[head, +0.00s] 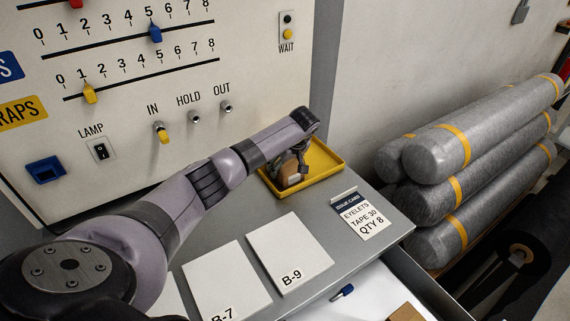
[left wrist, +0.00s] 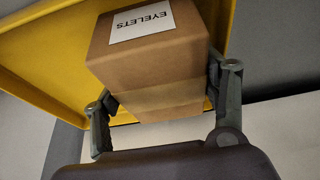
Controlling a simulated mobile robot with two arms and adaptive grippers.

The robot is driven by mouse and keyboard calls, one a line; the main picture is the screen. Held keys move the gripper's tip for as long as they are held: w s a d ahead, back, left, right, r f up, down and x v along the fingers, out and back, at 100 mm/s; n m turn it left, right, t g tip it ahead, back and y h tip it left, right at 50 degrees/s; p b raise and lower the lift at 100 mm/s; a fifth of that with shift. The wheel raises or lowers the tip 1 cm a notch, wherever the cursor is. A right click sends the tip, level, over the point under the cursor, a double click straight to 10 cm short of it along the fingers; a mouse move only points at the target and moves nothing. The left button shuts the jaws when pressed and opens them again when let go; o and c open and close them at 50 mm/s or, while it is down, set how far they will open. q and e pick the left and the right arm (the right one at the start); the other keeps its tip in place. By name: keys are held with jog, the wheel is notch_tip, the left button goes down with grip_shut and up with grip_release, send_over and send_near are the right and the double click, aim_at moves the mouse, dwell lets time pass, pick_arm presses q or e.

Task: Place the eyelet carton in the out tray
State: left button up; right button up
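The eyelet carton (head: 291,173) is a small brown box with a white label, inside the outline of the yellow tray (head: 329,158) on the grey counter. In the left wrist view the carton (left wrist: 150,68) shows its EYELETS label, with the yellow tray (left wrist: 42,52) around and behind it. My left gripper (head: 292,163) reaches over the tray from the left. Its fingers (left wrist: 163,92) lie against two opposite sides of the carton, shut on it. Whether the carton's base touches the tray floor cannot be told. My right gripper is not in view.
An issue card (head: 363,218) reading EYELETS, TAPE 30, QTY 8 stands in front of the tray. Pads B-9 (head: 289,252) and B-7 (head: 226,282) lie bare on the counter. The switch panel (head: 125,128) rises behind. An open drawer (head: 375,290) and wrapped rolls (head: 440,157) are at right.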

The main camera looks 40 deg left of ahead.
pick_arm(q)
jog(key=o, duration=0.4)
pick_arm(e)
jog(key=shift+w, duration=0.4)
pick_arm(q)
jog(key=b+v, duration=0.2)
jog(key=v, duration=1)
jog(key=shift+r, duration=0.15)
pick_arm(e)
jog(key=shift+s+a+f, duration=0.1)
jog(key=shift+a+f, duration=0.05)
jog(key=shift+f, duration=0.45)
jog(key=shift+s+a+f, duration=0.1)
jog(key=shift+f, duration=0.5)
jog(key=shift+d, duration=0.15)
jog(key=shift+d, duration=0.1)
